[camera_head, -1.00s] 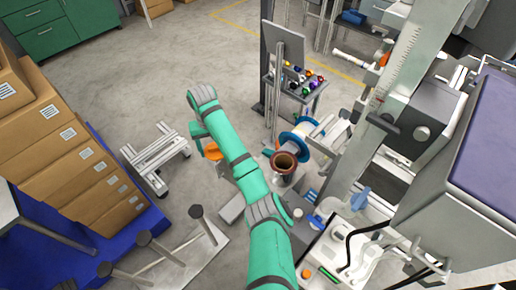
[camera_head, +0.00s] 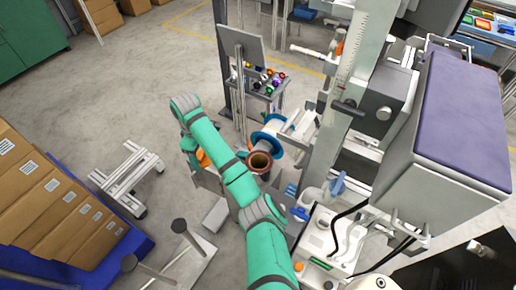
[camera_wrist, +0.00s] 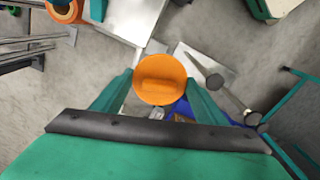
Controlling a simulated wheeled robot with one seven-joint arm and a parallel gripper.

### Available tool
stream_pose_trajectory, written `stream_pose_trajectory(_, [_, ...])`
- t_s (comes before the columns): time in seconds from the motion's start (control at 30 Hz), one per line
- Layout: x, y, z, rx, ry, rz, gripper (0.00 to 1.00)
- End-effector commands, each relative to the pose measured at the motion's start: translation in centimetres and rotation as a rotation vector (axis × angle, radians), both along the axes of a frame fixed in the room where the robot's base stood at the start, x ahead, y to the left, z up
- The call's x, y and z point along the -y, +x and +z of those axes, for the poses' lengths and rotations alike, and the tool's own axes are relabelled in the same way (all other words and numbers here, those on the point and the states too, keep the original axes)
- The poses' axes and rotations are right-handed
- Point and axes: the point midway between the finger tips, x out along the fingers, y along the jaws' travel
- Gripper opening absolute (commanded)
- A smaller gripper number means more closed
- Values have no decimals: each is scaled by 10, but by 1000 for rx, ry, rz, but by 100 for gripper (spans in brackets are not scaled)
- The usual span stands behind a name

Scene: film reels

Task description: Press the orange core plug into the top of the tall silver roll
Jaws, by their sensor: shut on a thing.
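My gripper (camera_wrist: 160,92) is shut on the orange core plug (camera_wrist: 160,78), whose round face shows between the teal fingers in the wrist view. In the head view the gripper hangs from the bent end of my green arm, and an orange patch (camera_head: 203,158) shows beside it. A silver roll (camera_head: 272,172) with a brown, hollow core at its top stands just right of my arm in the head view, apart from the gripper. My forearm hides part of its side. I cannot tell for certain that this is the tall silver roll.
A blue-flanged reel (camera_head: 268,140) sits behind the silver roll by the machine (camera_head: 340,110). A stand with upright pegs (camera_head: 190,240) is at the front. Cartons (camera_head: 45,200) are at left. An orange-ringed roll (camera_wrist: 66,10) shows at the wrist view's top left. Open floor (camera_head: 130,90) lies beyond.

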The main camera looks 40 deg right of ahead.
Motion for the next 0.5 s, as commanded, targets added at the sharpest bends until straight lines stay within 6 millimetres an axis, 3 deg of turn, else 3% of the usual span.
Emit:
stream_pose_trajectory(0.1, [42,-13,-2,1,1,155,44])
stream_pose_trajectory(0.5, [159,-69,-8,1,1,704,44])
